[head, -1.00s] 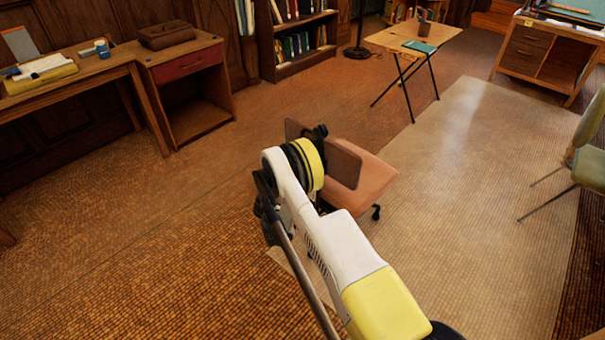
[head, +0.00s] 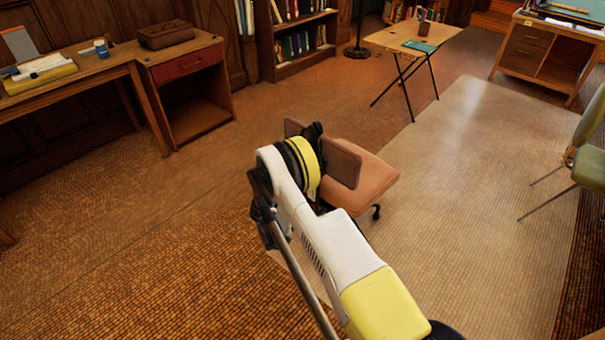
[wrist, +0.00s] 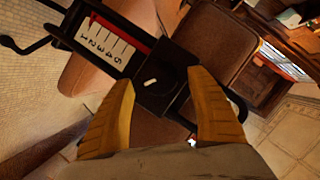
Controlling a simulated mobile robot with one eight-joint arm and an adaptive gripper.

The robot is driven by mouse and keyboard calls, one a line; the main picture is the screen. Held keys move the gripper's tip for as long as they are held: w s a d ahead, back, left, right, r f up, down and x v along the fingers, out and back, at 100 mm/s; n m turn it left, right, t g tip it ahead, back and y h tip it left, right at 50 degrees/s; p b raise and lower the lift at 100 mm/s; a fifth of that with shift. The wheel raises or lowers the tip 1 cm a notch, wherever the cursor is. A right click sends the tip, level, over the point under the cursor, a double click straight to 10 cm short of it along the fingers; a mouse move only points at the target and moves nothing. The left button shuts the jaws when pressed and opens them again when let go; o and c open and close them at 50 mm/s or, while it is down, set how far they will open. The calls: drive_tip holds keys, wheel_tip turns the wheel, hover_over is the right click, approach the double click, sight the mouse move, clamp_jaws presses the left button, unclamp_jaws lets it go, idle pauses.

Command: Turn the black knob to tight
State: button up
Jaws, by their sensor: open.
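The black knob (wrist: 165,92) shows in the wrist view as a dark piece with a short white mark, on the black mechanism of an office chair. My gripper (wrist: 160,78) is open, with its two yellow fingers on either side of the knob. I cannot tell whether either finger touches it. A white scale plate (wrist: 104,42) with numbers and a red strip lies up and left of the knob. In the head view the chair's pinkish seat (head: 368,187) shows beyond my arm; my gripper and the knob are hidden there.
The chair's brown backrest (wrist: 205,40) is close beside the right finger. A black lever (wrist: 22,46) sticks out at the left. In the head view, a folding table (head: 415,39) and a green chair (head: 588,165) stand farther off, with open floor around the office chair.

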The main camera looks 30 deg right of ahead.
drive_tip(key=v, duration=0.5)
drive_tip(key=shift+s+a+r, duration=0.15)
drive_tip(key=shift+a, duration=0.05)
